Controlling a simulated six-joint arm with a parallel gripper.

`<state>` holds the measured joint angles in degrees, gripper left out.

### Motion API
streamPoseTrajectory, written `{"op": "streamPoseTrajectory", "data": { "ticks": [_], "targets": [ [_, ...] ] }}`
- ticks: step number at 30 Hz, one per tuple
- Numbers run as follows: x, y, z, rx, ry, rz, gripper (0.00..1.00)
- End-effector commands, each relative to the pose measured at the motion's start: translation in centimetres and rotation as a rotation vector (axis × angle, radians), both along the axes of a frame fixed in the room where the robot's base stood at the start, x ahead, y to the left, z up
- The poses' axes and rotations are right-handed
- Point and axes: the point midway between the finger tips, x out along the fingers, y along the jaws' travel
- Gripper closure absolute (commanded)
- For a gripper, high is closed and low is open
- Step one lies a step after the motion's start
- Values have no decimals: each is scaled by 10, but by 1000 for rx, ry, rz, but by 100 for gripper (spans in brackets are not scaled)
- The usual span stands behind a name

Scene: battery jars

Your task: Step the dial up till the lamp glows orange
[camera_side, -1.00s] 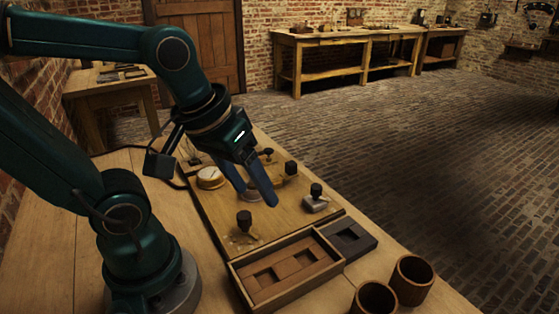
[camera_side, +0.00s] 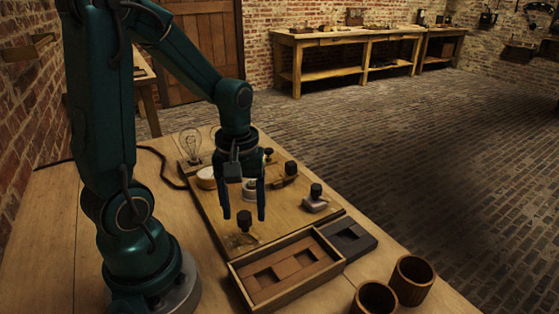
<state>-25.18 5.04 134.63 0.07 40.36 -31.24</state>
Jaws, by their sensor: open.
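A clear glass bulb lamp (camera_side: 192,143) stands at the far left of the wooden board (camera_side: 290,222); I see no orange glow in it. My gripper (camera_side: 243,216) is open, fingers pointing down, over the board. A black knob (camera_side: 244,218) stands at the board's near left, in line with the gap between my fingertips; I cannot tell whether they are level with it or touch it. A round pale part (camera_side: 249,190) shows between the fingers, partly hidden. Which part is the dial is not clear.
A pale round gauge (camera_side: 206,178) sits partly behind my gripper. Black-knobbed fittings (camera_side: 316,191) stand to the right on the board. A wooden tray (camera_side: 285,272), a dark tray (camera_side: 349,238) and two wooden cups (camera_side: 411,280) lie nearer. The bench at left is mostly clear.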

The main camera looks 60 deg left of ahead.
Motion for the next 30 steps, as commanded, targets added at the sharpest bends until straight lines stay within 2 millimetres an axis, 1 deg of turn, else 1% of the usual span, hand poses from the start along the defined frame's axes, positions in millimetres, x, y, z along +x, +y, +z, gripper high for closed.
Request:
{"op": "streamPoseTrajectory", "data": {
  "ticks": [1, 4, 12, 14, 15, 17, 18, 25, 30],
  "targets": [
    [-1, 0, -4, -1, 3, 0, 33],
    [-1, 0, -8, 0, 1, -1, 33],
    [0, 0, -9, 1, -1, -1, 33],
    [0, 0, -9, 1, -1, -1, 56],
    [0, 0, -9, 1, -1, -1, 72],
    [0, 0, -9, 1, -1, -1, 94],
    [0, 0, -9, 1, -1, -1, 100],
    [0, 0, -9, 1, -1, -17, 100],
    [0, 0, -9, 0, -1, -78, 100]
  ]
}}
